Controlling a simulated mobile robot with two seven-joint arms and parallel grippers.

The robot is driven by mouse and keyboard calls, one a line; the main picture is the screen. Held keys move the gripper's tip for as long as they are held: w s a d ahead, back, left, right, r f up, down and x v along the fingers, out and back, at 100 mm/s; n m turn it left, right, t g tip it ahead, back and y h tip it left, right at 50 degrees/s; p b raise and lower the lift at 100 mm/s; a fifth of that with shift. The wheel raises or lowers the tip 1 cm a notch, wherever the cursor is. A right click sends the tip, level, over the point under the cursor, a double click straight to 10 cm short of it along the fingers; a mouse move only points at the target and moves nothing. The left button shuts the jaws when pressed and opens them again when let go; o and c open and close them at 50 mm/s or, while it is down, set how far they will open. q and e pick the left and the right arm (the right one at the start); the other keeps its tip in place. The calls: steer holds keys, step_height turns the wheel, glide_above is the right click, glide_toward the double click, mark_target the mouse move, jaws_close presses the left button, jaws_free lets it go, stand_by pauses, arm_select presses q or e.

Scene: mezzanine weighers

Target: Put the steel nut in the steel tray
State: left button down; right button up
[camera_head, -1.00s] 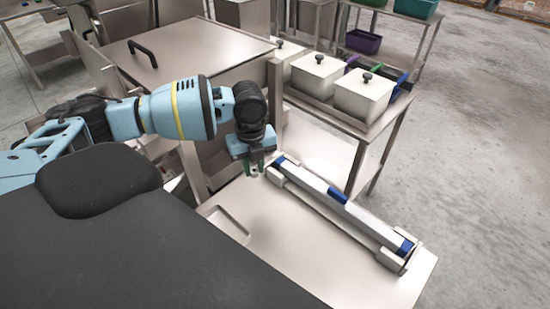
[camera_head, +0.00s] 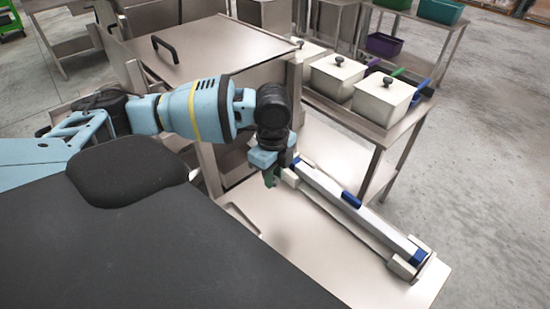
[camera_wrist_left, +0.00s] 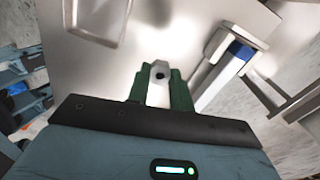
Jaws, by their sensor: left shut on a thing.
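The steel nut (camera_wrist_left: 160,73), a small grey piece with a dark hole, sits between the green fingers of my left gripper (camera_wrist_left: 158,90) in the left wrist view. The gripper is shut on it. The nut cannot be made out there. The steel tray (camera_wrist_left: 97,40) is a shallow rectangle at the top left of the wrist view, apart from the nut. In the head view it is mostly hidden beside my body. My right gripper is out of view.
The white bar (camera_head: 385,230) with blue parts lies in end blocks (camera_head: 408,264) along the bench (camera_head: 320,255). Lidded white boxes (camera_head: 384,98) stand on a side table. A steel cabinet (camera_head: 210,50) stands behind my arm. Bare bench lies left of the bar.

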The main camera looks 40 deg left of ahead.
arm_select(q)
steer(key=s+d+r+n, duration=0.2)
steer(key=d+n, duration=0.3)
steer(key=n, duration=0.3)
steer(key=s+d+r+n, duration=0.2)
steer(key=d+n, duration=0.3)
steer(key=n, duration=0.4)
steer(key=shift+s+r+n, duration=0.15)
steer(key=shift+r+n, duration=0.05)
steer(key=shift+n, duration=0.1)
steer(key=shift+s, duration=0.15)
